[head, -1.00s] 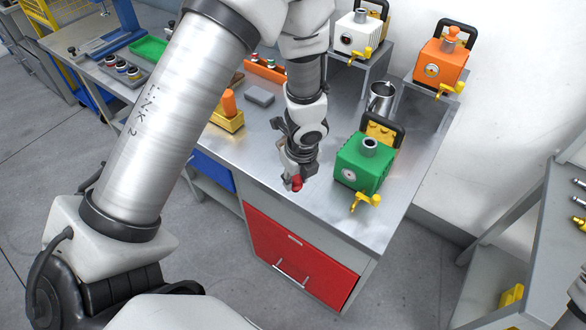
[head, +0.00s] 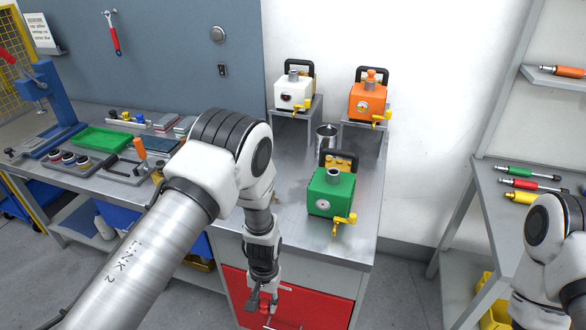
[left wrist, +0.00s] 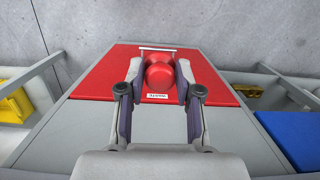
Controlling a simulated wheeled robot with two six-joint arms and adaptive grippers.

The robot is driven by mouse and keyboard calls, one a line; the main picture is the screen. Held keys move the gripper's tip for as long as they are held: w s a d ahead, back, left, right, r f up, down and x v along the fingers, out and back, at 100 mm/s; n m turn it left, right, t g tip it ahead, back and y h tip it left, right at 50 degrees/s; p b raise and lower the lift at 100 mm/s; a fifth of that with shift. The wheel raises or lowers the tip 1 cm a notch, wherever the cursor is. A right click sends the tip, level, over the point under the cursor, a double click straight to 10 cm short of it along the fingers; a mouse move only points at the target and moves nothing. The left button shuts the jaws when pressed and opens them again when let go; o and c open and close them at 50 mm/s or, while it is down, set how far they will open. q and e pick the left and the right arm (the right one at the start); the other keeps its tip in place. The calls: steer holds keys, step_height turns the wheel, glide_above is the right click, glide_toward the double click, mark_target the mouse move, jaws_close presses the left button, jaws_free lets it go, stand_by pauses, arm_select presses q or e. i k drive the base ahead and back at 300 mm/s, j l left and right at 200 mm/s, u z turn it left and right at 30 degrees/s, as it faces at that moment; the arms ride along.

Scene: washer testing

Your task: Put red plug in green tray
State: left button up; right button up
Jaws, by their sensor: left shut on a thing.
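My left gripper (head: 263,302) points down in front of the bench, with the red drawer front behind it. It is shut on the red plug (left wrist: 159,77), which sits between the two fingers in the left wrist view. In the head view the red plug (head: 265,298) is small and partly covered by the fingers. The green tray (head: 103,139) lies on the far left part of the bench, well away from the gripper, and looks empty. My right arm shows at the right edge, but its gripper is out of the picture.
A green pump unit (head: 331,192) stands on the bench right of my left arm. A white unit (head: 294,92) and an orange unit (head: 368,101) stand on raised stands behind, with a metal mug (head: 326,138) nearby. A blue press (head: 58,95) stands left of the tray.

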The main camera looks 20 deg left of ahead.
mark_target(103, 141)
steer(key=j+z, duration=0.1)
steer(key=j, duration=0.45)
steer(key=j+z, duration=0.15)
steer(key=j, duration=0.35)
steer(key=k+j+z, duration=0.1)
steer(key=j, duration=0.45)
steer(key=j+z, duration=0.15)
steer(key=j, duration=0.35)
steer(key=k+j+z, duration=0.1)
steer(key=j, duration=0.4)
steer(key=k+j+z, duration=0.1)
steer(key=j, duration=0.4)
steer(key=k+j+z, duration=0.15)
steer(key=j, duration=0.35)
steer(key=k+j+z, duration=0.1)
steer(key=k+j, duration=0.15)
steer(key=j, duration=0.2)
